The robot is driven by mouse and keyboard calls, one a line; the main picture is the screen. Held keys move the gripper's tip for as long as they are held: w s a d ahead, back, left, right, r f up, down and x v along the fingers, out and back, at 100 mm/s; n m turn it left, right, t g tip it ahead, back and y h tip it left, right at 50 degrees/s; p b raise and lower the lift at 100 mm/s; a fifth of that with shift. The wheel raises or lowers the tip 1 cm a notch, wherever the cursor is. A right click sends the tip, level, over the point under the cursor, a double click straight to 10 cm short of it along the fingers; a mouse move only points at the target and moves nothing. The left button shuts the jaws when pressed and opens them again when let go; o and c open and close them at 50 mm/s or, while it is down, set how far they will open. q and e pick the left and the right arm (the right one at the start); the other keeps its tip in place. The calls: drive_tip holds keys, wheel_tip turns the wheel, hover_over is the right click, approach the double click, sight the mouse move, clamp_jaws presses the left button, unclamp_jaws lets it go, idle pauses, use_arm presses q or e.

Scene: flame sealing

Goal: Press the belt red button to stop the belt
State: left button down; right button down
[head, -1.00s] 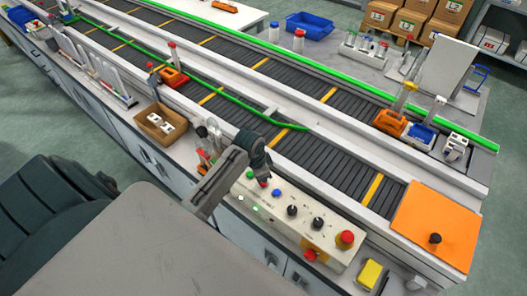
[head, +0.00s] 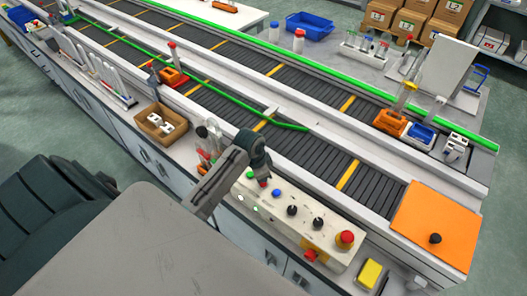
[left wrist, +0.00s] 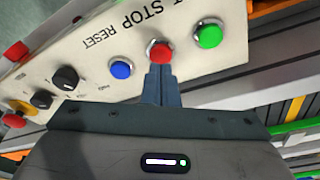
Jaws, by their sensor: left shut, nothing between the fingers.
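The belt's red button (left wrist: 160,51) sits on the cream control panel (left wrist: 88,55) between a blue button (left wrist: 121,69) and a green button (left wrist: 208,36), near the printed word STOP. My left gripper (left wrist: 160,72) is shut and empty, its fingertips at the red button's lower edge in the left wrist view; I cannot tell whether they press it. In the head view my left gripper (head: 261,174) points down over the panel (head: 300,227), with the red button (head: 263,183) just showing at its tips. My right gripper is not in view.
A cardboard box (head: 160,122) stands to the left, an orange plate (head: 436,215) to the right.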

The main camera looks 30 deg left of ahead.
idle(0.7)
use_arm(q)
drive_tip(key=shift+f+b, duration=0.4)
drive_tip(key=shift+f, duration=0.5)
wheel_tip(320, 180, up, 3)
drive_tip(key=shift+f+p, duration=0.1)
drive_tip(key=shift+p, duration=0.9)
drive_tip(key=shift+r, duration=2.65)
